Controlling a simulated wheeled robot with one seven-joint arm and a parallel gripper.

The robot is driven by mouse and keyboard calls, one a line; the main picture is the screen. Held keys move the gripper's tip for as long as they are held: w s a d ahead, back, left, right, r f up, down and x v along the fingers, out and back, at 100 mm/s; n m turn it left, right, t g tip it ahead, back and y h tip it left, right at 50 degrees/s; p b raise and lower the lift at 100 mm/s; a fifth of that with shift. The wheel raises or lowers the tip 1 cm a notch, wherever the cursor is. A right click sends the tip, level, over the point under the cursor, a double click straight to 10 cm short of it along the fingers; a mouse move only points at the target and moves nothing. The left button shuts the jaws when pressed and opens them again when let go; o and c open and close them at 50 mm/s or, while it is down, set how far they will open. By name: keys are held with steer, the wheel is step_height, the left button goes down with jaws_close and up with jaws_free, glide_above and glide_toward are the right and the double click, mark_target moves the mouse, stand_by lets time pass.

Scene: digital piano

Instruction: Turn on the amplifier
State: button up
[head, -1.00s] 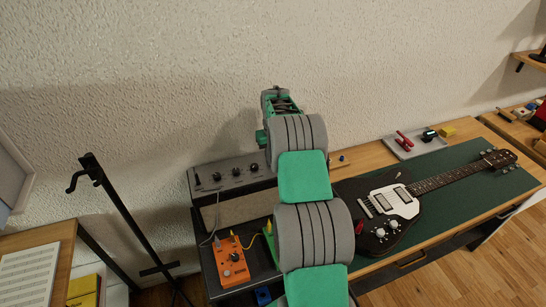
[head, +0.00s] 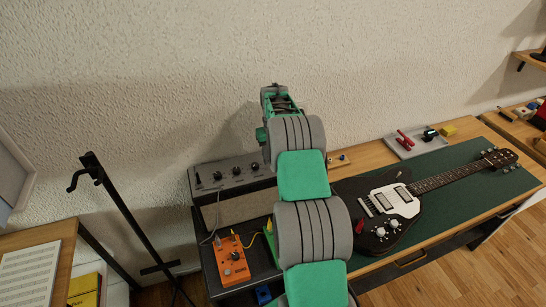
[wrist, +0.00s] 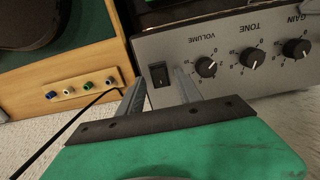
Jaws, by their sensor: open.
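The amplifier (head: 228,172) is a grey box on the left end of the desk, with a row of dark knobs. The wrist view shows its silver panel (wrist: 228,82) close up, with knobs marked volume, tone and gain. A black rocker switch (wrist: 160,74) sits left of the volume knob. I cannot tell which side of it is pressed. My gripper (wrist: 159,80) is open and empty, and the switch shows between its fingertips. I cannot tell whether a finger touches the panel. In the head view the fingertips are hidden behind my arm.
An orange pedal (head: 232,262) with cables stands in front of the amplifier, beside a green pedal (head: 270,243). An electric guitar (head: 395,212) lies on the green mat to the right. A black stand (head: 122,213) is at left. A wooden jack strip (wrist: 82,92) has a black cable.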

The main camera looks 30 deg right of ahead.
step_height(320, 180, up, 8)
steer(key=b, duration=0.1)
steer(key=shift+f, duration=0.2)
steer(key=s+a+r+n+t, duration=0.1)
steer(key=s+a+r, duration=0.3)
steer(key=a+r, duration=0.3)
steer(key=s+a+r+t, duration=0.1)
steer(key=s+a+r, duration=0.35)
steer(key=a, duration=0.35)
steer(key=s+a+f+t, duration=0.1)
steer(key=s+a, duration=0.4)
steer(key=s, duration=0.4)
steer(key=s+a+f+n+t, duration=0.1)
steer(key=s+a+f, duration=0.1)
steer(key=s+a, duration=0.4)
steer(key=s, duration=0.3)
steer(key=shift+s+a+n, duration=0.25)
steer(key=shift+n, duration=0.05)
steer(key=shift+f, duration=0.1)
steer(key=shift+c, duration=0.6)
